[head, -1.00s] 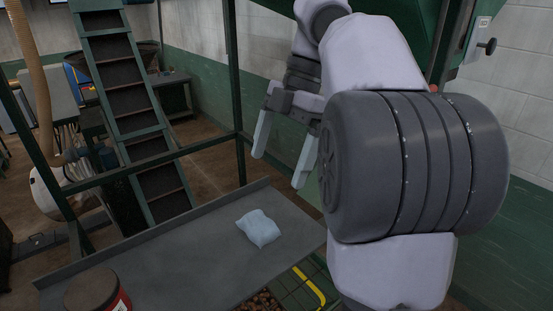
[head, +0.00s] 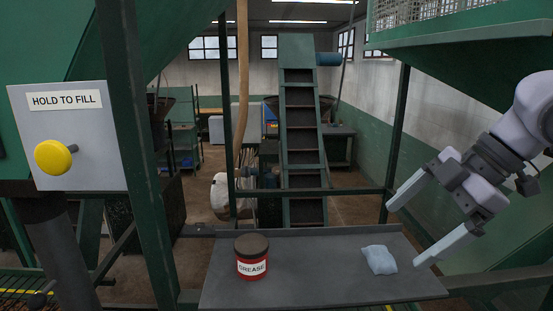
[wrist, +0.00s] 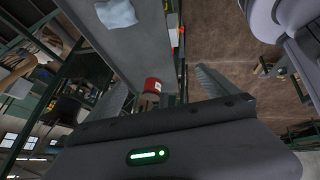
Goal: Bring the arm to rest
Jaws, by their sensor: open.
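My gripper (head: 425,222) is at the right of the head view, its two pale fingers spread apart with nothing between them. It is beside the right end of the grey shelf (head: 320,285), near a light blue cloth (head: 380,260) that lies on the shelf. I cannot tell its exact height above the shelf. In the wrist view the gripper's dark body fills the lower part, and the cloth (wrist: 116,13) shows at the top.
A red grease tin (head: 251,256) with a dark lid stands on the shelf. A "HOLD TO FILL" panel with a yellow button (head: 54,157) is at left. Green posts (head: 397,145) and a crossbar frame the shelf. A ladder-like conveyor (head: 301,130) stands behind.

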